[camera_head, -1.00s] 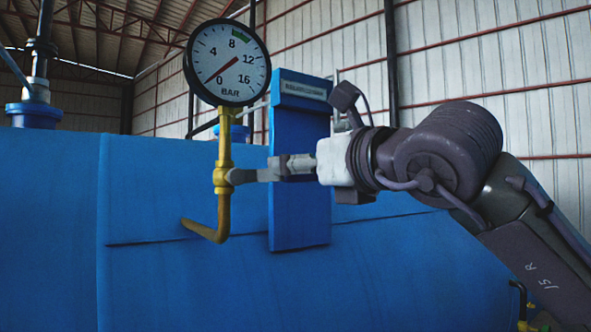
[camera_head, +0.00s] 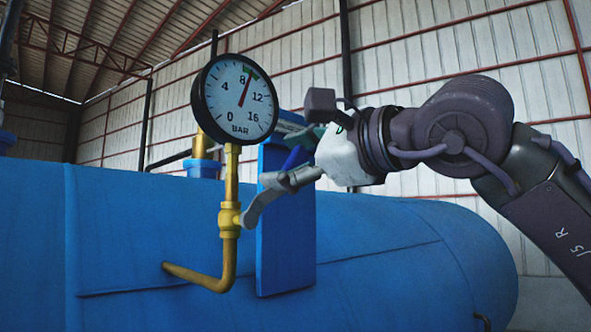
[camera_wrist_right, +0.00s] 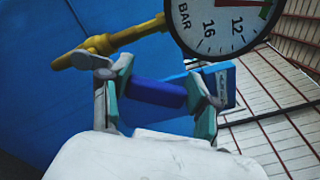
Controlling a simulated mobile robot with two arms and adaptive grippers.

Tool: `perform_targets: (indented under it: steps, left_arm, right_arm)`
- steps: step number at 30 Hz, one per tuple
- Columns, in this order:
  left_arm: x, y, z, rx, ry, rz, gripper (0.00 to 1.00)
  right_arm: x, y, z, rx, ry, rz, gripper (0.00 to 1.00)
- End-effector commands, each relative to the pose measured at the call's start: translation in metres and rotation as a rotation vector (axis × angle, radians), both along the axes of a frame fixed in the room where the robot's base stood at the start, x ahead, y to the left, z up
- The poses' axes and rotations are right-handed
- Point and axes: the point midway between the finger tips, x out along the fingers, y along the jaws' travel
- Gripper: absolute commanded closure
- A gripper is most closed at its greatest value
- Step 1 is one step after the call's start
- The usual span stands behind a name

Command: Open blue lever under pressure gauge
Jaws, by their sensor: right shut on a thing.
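The round pressure gauge (camera_head: 236,100) sits on top of a yellow pipe (camera_head: 230,190). Its red needle points up, just past 8. The gauge also shows in part in the right wrist view (camera_wrist_right: 222,18). The blue lever (camera_wrist_right: 155,92) lies crosswise between the two fingers of my right gripper (camera_wrist_right: 160,97), which is shut on it. In the head view my right gripper (camera_head: 296,160) is right of the pipe, and its fingers hide most of the lever. A grey curved piece (camera_head: 260,206) runs from the yellow valve up toward the gripper. My left gripper is not in view.
A large blue tank (camera_head: 390,250) fills the lower part. A blue upright panel (camera_head: 285,250) stands right behind the lever. The yellow pipe bends left at its bottom. The space above the tank is open up to the hall wall (camera_head: 430,60).

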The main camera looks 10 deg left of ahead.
Motion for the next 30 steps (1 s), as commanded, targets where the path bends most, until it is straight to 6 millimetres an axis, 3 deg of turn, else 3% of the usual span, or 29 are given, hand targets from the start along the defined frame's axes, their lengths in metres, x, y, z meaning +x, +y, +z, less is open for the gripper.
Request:
perform_targets:
  steps: [15,30]
  left_arm:
    - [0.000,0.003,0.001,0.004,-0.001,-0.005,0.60]
    - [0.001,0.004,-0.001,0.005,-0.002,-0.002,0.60]
  right_arm:
    - [-0.030,0.023,0.011,-0.274,-0.358,0.000,1.00]
    - [-0.042,0.032,0.010,-0.387,-0.502,-0.001,1.00]
